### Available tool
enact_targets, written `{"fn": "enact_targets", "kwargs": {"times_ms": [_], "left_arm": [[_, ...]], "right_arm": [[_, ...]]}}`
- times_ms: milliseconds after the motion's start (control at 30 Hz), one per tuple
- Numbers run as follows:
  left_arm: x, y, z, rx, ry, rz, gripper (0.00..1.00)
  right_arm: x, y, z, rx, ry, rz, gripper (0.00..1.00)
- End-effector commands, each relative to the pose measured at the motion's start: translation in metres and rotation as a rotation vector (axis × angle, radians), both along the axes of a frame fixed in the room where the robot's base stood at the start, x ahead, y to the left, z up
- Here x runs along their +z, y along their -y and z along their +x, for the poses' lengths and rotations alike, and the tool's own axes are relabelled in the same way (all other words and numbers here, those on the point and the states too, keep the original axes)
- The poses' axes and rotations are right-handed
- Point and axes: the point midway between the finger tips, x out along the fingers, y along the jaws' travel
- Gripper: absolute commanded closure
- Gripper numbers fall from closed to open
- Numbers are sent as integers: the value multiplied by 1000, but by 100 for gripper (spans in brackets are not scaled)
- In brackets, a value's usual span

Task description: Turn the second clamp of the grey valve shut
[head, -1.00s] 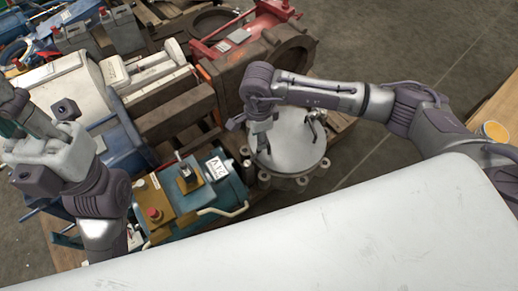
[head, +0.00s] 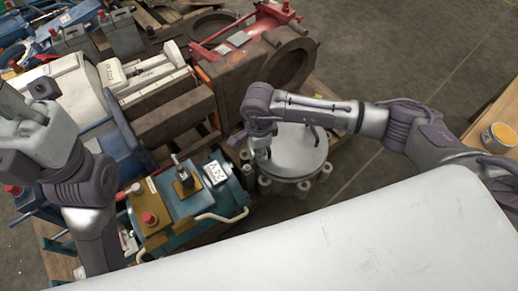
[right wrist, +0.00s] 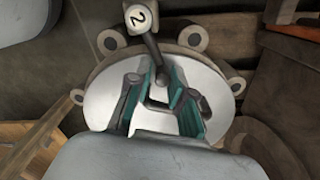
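The grey valve (head: 290,150) is a round pale disc with lugs round its rim, at the right end of the pallet. The clamp marked "2" (right wrist: 138,17) shows in the right wrist view, its dark lever running from the numbered white knob down between my fingertips. My right gripper (right wrist: 163,80) has its teal-padded fingers apart, one on each side of the lever's lower end; whether they touch it I cannot tell. In the head view my right gripper (head: 258,150) is over the valve's left side. My left gripper (head: 12,105) is at the left edge, its fingertips cut off.
A teal machine with a "24V" label (head: 212,174) stands just left of the valve. A brown housing with a round opening (head: 265,70) is behind it. A tin (head: 497,137) stands on a wooden surface at the right. Bare floor lies beyond the pallet.

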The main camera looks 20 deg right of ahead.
Motion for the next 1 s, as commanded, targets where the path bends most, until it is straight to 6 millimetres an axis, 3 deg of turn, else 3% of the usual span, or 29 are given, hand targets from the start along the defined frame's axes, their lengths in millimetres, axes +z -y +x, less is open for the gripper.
{"fn": "enact_targets", "kwargs": {"times_ms": [167,333,600,633,733,1000], "left_arm": [[5,0,-1,0,3,-1,100],[-6,-1,3,-2,-46,-4,100],[-7,-1,2,-2,-43,-4,100],[-7,-1,2,-2,-43,-4,100],[-7,-1,2,-2,-43,-4,100],[-7,-1,2,-2,-42,-4,100]], "right_arm": [[2,1,-1,-25,1,-1,100],[2,4,-6,-127,1,-1,100],[0,4,-5,-135,4,1,100],[0,4,-5,-135,4,1,76],[0,4,-5,-134,3,1,59],[0,4,-6,-133,2,0,59]]}}
